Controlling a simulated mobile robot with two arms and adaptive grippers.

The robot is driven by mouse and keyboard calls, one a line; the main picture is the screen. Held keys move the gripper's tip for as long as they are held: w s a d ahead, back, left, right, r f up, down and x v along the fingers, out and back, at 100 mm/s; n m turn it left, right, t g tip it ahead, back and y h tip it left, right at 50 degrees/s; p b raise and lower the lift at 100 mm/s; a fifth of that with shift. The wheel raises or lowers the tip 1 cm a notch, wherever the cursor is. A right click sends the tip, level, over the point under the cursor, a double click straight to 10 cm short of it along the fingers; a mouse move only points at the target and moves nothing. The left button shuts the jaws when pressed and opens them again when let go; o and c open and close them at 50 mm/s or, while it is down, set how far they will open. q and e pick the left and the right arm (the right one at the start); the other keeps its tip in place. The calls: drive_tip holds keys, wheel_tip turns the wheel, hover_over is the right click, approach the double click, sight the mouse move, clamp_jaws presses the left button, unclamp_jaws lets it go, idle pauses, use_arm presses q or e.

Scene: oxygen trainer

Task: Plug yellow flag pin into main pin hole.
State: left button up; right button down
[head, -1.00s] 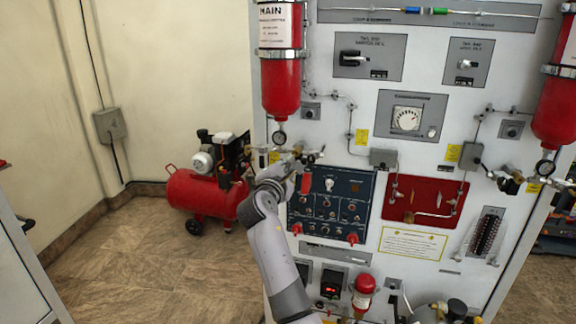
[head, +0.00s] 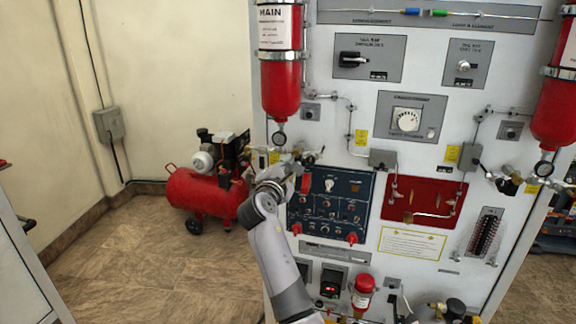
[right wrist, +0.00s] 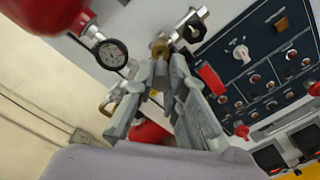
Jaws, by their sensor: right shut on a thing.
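My right gripper (head: 304,166) is at the valve assembly (head: 310,156) below the red cylinder labelled MAIN (head: 280,85). In the right wrist view my right gripper (right wrist: 163,70) has its grey fingers close together, with the tips at the brass part of the valve (right wrist: 159,46). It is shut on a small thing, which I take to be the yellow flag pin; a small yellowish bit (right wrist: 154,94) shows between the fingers. The main pin hole cannot be made out; the fingers cover much of that area. My left gripper is not in view.
A round gauge (right wrist: 111,54) hangs close beside the fingers. The dark switch panel (head: 331,205) with a red guard lies just right of and below the gripper. A red compressor (head: 208,190) stands on the floor to the left. A second red cylinder (head: 556,105) hangs at the right.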

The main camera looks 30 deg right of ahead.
sight(292, 160)
drive_tip(key=shift+r+p, duration=0.1)
drive_tip(key=shift+p, duration=0.2)
idle(0.5)
drive_tip(key=shift+x, duration=2)
idle(0.4)
drive_tip(key=c, duration=1.6)
unclamp_jaws()
drive_tip(key=shift+o, duration=0.3)
drive_tip(key=shift+s+a, duration=0.15)
drive_tip(key=shift+a, duration=0.1)
drive_tip(key=v, duration=1.1)
drive_tip(key=shift+s, duration=0.2)
drive_tip(key=shift+a, duration=0.1)
